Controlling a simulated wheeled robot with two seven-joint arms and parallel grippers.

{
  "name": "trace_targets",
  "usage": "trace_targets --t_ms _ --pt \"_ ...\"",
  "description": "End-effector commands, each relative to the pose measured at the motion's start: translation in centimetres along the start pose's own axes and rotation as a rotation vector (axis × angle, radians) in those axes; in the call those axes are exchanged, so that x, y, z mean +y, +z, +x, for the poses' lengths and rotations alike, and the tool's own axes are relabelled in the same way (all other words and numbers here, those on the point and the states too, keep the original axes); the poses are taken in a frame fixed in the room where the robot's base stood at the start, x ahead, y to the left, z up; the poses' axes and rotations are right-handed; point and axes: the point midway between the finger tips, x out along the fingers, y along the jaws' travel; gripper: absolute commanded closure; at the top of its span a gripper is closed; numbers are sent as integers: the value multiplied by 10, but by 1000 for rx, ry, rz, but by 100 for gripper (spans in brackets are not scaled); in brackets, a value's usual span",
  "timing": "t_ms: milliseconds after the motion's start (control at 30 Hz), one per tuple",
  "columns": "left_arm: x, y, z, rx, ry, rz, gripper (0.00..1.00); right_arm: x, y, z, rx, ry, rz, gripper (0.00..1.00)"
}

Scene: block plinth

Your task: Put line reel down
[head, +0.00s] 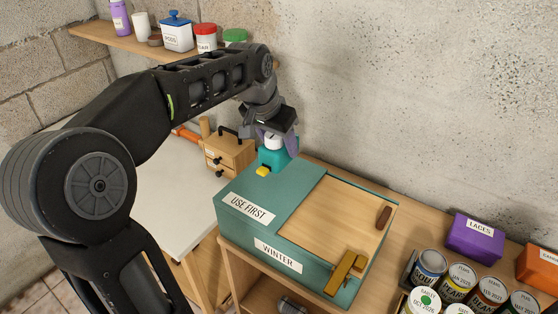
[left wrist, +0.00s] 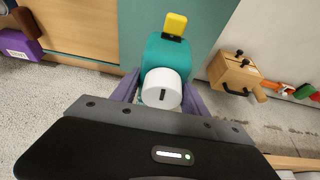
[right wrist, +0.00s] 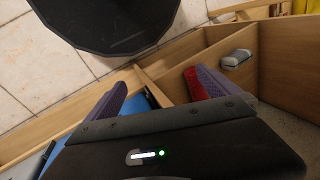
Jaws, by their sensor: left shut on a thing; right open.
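The line reel is a teal body (head: 275,159) with a white knob and a yellow tab. It is at the back left corner of the green chest (head: 232,215), upright, with its base at or very near the chest top; I cannot tell whether it touches. My left gripper (head: 276,141) is over the reel and shut on it from above. In the left wrist view the teal reel (left wrist: 168,50) sits between the purple fingers of the left gripper (left wrist: 160,98). My right gripper (right wrist: 157,88) is open and empty, seen only in the right wrist view, near wooden shelving.
The chest has a wooden panel (head: 325,215) with a brass piece (head: 345,273). A small wooden drawer box (head: 230,152) stands behind left. A purple box (head: 475,237) and several tins (head: 430,265) stand at right. A shelf (head: 125,42) with containers hangs above left.

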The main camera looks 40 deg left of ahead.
Motion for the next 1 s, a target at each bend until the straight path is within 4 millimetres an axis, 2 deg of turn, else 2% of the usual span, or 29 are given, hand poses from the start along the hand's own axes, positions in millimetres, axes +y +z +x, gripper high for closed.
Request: trace_targets --t_ms 100,433,700,1000 --pt "0 3 10 2 -1 0 100 0 0 -2 0 1 0 0" --pt "0 5 13 1 0 1 100 0 0 -2 0 1 0 0" --pt "0 17 42 1 0 0 100 -2 1 -6 -2 2 1 0" --pt "0 18 45 3 0 1 100 -1 1 -4 -2 2 1 0"
